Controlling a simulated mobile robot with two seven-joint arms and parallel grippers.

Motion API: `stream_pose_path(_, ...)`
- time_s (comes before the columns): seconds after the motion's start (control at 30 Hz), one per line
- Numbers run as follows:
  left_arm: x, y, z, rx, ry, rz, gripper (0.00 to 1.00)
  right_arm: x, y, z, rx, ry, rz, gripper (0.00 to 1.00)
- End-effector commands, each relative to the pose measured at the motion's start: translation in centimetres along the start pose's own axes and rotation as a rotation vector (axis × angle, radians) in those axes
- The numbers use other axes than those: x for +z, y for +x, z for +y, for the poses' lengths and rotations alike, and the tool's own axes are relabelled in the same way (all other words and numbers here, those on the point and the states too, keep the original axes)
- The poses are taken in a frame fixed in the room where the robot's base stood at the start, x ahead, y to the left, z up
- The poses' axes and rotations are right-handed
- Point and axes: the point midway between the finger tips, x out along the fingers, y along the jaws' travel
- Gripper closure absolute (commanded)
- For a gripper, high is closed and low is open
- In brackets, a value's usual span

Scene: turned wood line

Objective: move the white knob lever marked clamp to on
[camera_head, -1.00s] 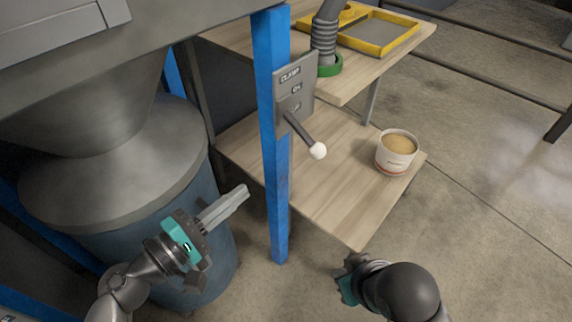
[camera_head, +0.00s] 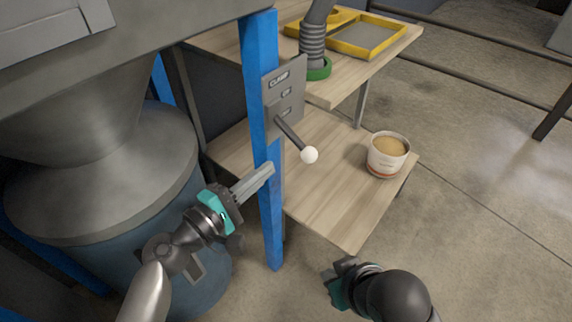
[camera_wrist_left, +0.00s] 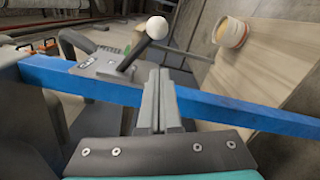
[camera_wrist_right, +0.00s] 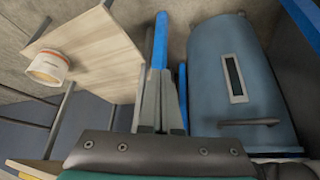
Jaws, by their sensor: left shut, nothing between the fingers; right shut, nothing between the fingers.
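The lever (camera_head: 291,134) has a dark stem and a white ball knob (camera_head: 309,155). It slants down and to the right from a grey plate (camera_head: 285,92) marked CLAMP and ON on a blue post (camera_head: 258,90). The white knob (camera_wrist_left: 157,27) also shows in the left wrist view, beyond my fingertips. My left gripper (camera_head: 268,170) is shut and empty, in front of the post, below and left of the knob, apart from it. My right gripper (camera_head: 335,282) is low at the front; its shut, empty fingers show in the right wrist view (camera_wrist_right: 160,75).
A wooden bench has a lower shelf (camera_head: 325,200) bearing a white tub (camera_head: 387,155). A yellow tray (camera_head: 375,35) and a hose with a green ring (camera_head: 318,70) are on its top. A large drum (camera_head: 120,270) stands at left. Floor at right is clear.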

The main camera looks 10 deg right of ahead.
Motion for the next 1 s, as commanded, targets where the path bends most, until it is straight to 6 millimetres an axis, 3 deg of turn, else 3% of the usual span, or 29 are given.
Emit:
stream_pose_path(0.07, 0.1, 1.7, 0.0, 0.002, 0.0, -0.002, 1.0, -0.2, 0.3, -0.2, -0.006, -0.002, 0.021, 1.0)
stream_pose_path(0.3, 2.4, 3.5, 0.1, 0.001, -0.002, 0.0, 1.0, 0.5, -0.6, 0.5, 0.014, 0.005, -0.047, 1.0)
stream_pose_path(1.0, 3.0, 3.9, 0.1, 0.0, -0.014, 0.001, 1.0, 1.1, -1.3, 0.9, 0.025, 0.01, -0.094, 1.0)
